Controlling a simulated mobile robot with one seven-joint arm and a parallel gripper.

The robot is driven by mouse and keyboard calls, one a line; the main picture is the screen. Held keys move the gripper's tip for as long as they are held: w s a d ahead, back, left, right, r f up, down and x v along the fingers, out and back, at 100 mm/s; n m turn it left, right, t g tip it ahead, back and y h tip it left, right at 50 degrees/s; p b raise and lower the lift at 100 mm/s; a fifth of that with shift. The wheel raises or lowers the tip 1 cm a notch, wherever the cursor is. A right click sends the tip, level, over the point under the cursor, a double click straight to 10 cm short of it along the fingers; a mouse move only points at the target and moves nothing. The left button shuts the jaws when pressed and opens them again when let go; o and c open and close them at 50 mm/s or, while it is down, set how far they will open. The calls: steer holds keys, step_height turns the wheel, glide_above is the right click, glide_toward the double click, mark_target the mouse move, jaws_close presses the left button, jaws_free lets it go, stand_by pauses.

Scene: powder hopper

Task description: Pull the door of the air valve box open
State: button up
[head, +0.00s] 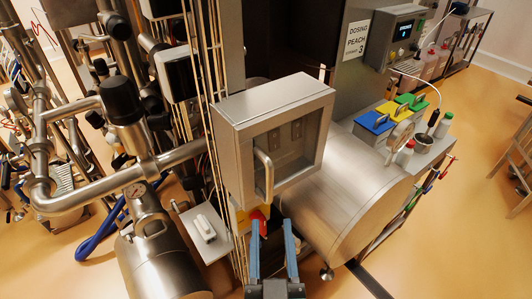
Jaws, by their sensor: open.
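The air valve box (282,96) is a grey metal box in the middle of the head view. Its front door (232,165) looks shut, with a clear window (286,140) through which grey parts show. A pale vertical bar handle (266,178) stands out from the door's lower left part. My gripper (272,226) has two blue fingers pointing up the picture, spread apart with nothing held between them. It appears just below the box in the picture, under and slightly right of the handle, apart from it.
A red and yellow part (257,214) shows behind the left finger. Thin vertical pipes (213,70) run along the box's left. A large steel drum (345,210) lies right of the box. A plate with a white handle (204,228) sits at lower left. Open floor (460,200) lies at right.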

mark_target(270, 185)
steer(key=w+p, duration=0.2)
steer(key=w, duration=0.4)
steer(key=w+p, duration=0.2)
steer(key=w, duration=0.3)
steer(key=shift+w+a+f+p, duration=0.1)
steer(key=shift+w+a+p, duration=0.1)
steer(key=shift+w+p, duration=0.2)
jaws_close()
stand_by(1.3)
